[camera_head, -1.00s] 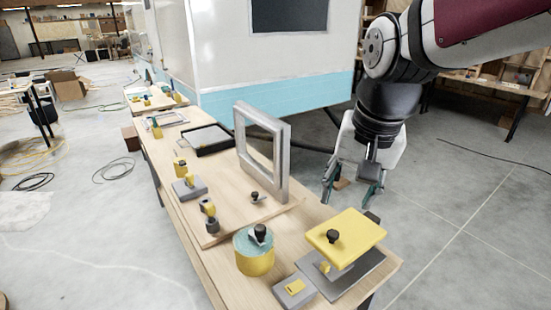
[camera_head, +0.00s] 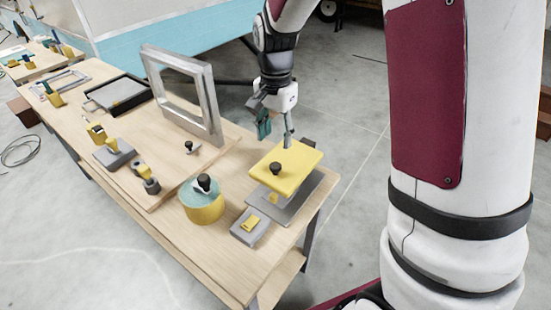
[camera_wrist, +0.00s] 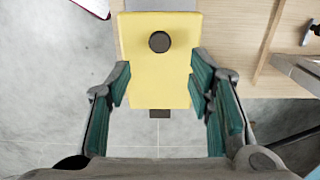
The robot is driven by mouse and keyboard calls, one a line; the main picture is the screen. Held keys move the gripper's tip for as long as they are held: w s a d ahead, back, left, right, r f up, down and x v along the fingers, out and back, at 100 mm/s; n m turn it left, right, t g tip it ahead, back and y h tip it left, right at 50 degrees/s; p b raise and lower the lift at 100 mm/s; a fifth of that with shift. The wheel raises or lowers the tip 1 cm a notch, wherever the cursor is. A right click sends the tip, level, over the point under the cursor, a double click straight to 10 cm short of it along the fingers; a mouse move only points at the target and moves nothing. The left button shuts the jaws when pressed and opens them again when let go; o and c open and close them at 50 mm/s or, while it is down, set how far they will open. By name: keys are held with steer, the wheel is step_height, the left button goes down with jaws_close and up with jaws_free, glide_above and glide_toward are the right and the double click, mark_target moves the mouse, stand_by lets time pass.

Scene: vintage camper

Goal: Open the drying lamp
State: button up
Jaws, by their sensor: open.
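The likely drying lamp is a device with a flat yellow top (camera_head: 288,167) and a black knob (camera_head: 275,168), raised over a grey base plate (camera_head: 296,203) at the table's near right corner. The yellow top is level with a gap below it. In the wrist view the yellow top (camera_wrist: 158,75) lies beyond and between my fingers, with its knob (camera_wrist: 159,41) past the fingertips and a small dark tab (camera_wrist: 160,114) at its near edge. My gripper (camera_head: 276,132) is open and empty, just beyond the lamp's far edge, with fingers pointing down. I see no clear contact.
A teal-topped yellow round pot (camera_head: 203,208) and a small grey box with a yellow switch (camera_head: 250,227) stand close to the lamp. An upright grey frame (camera_head: 186,105) stands farther back on the wooden table (camera_head: 150,205).

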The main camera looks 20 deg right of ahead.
mark_target(275, 165)
step_height(275, 165, down, 9)
steer(key=shift+f+p, duration=0.2)
steer(key=shift+p, duration=0.4)
jaws_close()
